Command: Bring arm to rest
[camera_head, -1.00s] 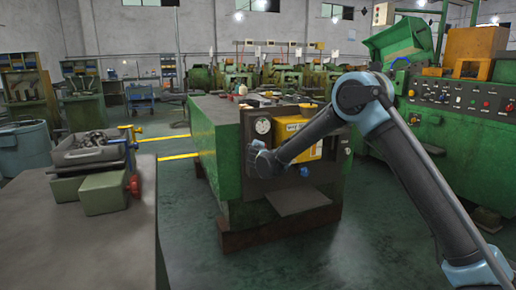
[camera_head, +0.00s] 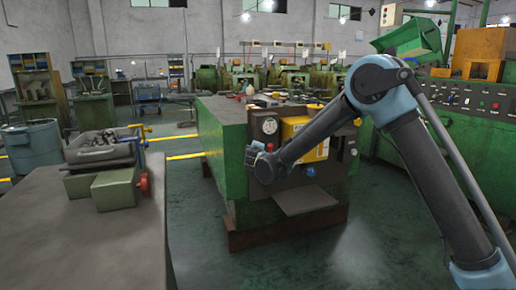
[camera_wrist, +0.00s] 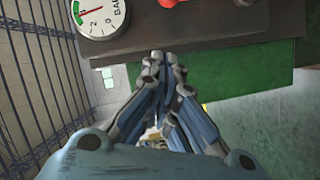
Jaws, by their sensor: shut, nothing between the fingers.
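My arm (camera_head: 400,125) comes in from the right side of the head view and bends at a high elbow. Its forearm slopes down to the left in front of the green machine (camera_head: 222,150). In the head view the arm's end is small and its fingers cannot be made out. In the wrist view my gripper (camera_wrist: 160,60) shows its blue-grey fingers drawn together, with nothing held between them. A pressure gauge (camera_wrist: 100,14) on the machine's panel is close by, up and left of the fingers.
A grey table (camera_head: 95,220) at the left holds a metal tray (camera_head: 98,155) of parts and a green vise (camera_head: 112,188). A blue bin (camera_head: 32,145) stands behind it. A large green machine (camera_head: 460,135) with a button panel is at the right. Green floor lies between.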

